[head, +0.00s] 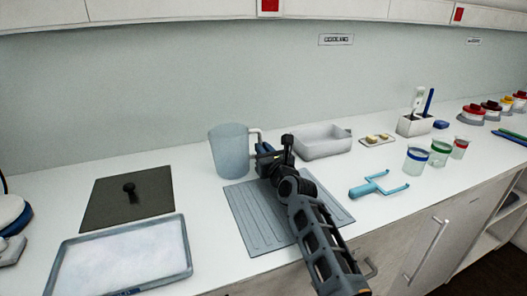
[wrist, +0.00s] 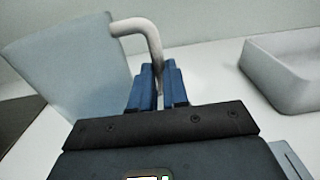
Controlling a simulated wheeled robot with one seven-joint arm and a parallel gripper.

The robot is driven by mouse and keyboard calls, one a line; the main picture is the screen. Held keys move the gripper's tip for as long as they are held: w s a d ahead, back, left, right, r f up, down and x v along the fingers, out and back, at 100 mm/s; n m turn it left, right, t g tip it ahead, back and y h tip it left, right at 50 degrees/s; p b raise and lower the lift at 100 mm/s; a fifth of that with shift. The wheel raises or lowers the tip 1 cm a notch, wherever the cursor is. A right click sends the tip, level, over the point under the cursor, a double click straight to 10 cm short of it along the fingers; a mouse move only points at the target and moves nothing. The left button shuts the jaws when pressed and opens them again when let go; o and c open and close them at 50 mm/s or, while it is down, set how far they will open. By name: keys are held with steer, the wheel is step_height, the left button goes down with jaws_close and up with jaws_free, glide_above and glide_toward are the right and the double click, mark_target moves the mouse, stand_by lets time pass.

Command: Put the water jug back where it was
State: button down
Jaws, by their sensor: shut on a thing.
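The water jug (head: 229,152) is a pale blue, translucent vessel with a light handle on its right side. It is near the back of the counter, beside the far left corner of a grey ribbed mat (head: 252,226). In the wrist view the jug (wrist: 65,80) looks tilted at the left, and its handle (wrist: 140,28) curves down between the blue fingers. My gripper (wrist: 158,88) is shut on the handle; in the head view my gripper (head: 262,156) is right of the jug. Whether the jug's base touches the counter cannot be told.
A grey basin (head: 323,146) stands right of my gripper. A dark board (head: 105,204) and a metal tray (head: 60,262) lie at the left. A blue two-pronged tool (head: 368,188) and several cups, including a green-banded cup (head: 439,153), are at the right.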

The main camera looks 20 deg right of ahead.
steer(key=c, duration=1.6)
jaws_free()
steer(key=shift+f, duration=0.15)
steer(key=o, duration=0.5)
steer(key=shift+r, duration=0.25)
steer(key=s+p, duration=0.2)
steer(key=s, duration=1)
steer(key=shift+f, duration=0.1)
